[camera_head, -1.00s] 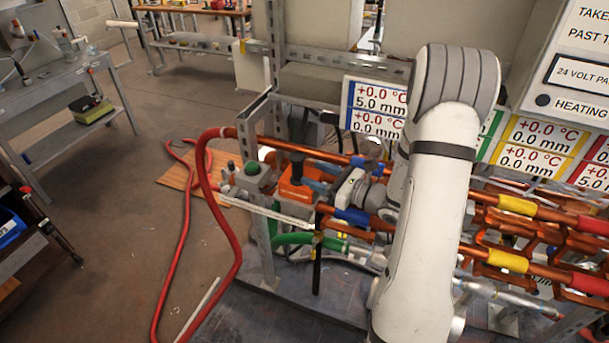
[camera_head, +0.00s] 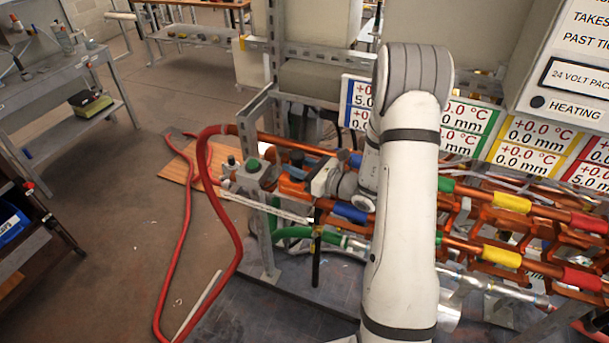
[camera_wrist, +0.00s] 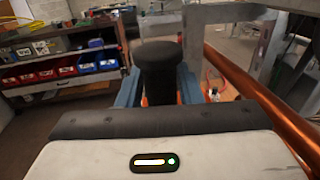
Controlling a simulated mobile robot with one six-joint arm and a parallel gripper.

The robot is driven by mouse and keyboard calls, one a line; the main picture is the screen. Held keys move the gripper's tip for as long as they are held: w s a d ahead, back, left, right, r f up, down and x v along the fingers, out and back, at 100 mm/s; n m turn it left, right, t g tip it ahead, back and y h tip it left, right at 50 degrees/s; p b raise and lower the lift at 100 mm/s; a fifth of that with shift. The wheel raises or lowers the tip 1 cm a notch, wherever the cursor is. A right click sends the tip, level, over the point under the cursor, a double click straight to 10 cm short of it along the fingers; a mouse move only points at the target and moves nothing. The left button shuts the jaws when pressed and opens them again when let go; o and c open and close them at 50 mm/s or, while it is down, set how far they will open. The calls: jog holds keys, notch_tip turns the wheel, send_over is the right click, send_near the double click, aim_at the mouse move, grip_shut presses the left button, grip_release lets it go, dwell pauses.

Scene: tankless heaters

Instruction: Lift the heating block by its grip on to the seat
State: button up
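The heating block appears as a small orange body (camera_head: 290,188) at the left end of the pipe rack in the head view, partly hidden by my gripper. Its black grip (camera_wrist: 160,70) stands upright in the middle of the wrist view, with a wider rounded top and a little orange below. My gripper (camera_head: 296,172) points left in the head view. Its blue fingers (camera_wrist: 160,92) flank the grip closely on both sides, and it looks shut on it. The block's underside is hidden. I cannot make out which part is the seat.
A post with a green knob (camera_head: 252,166) stands close left of the block. A red hose (camera_head: 238,250) loops down to the floor. Orange pipes (camera_head: 480,195) with coloured sleeves run right. Metal uprights stand behind. The floor at left is mostly open.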

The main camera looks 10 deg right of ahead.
grip_shut()
dwell(1.0)
